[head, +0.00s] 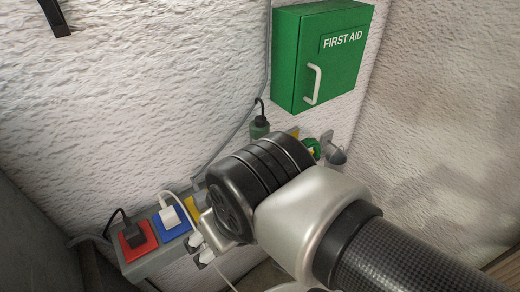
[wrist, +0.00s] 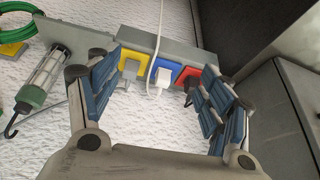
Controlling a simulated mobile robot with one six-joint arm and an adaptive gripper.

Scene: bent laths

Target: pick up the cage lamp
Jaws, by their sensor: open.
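The cage lamp (wrist: 45,72) shows at the left of the wrist view, with a pale tube in a wire cage, a green handle and a dark hook. In the head view its green handle (head: 260,127) and hook show above my arm; my arm hides the rest. My gripper (wrist: 152,75) is open, its blue-padded fingers wide apart with nothing between them. The lamp lies outside the left finger, apart from it in the picture. In the head view my wrist covers most of the gripper.
A grey socket strip (head: 150,262) with red, blue and yellow sockets and plugged cables runs along the rough white wall. A green first aid box (head: 318,55) hangs above. A green cable coil (wrist: 20,22) is beyond the lamp. A dark grey cabinet (wrist: 270,110) stands at right.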

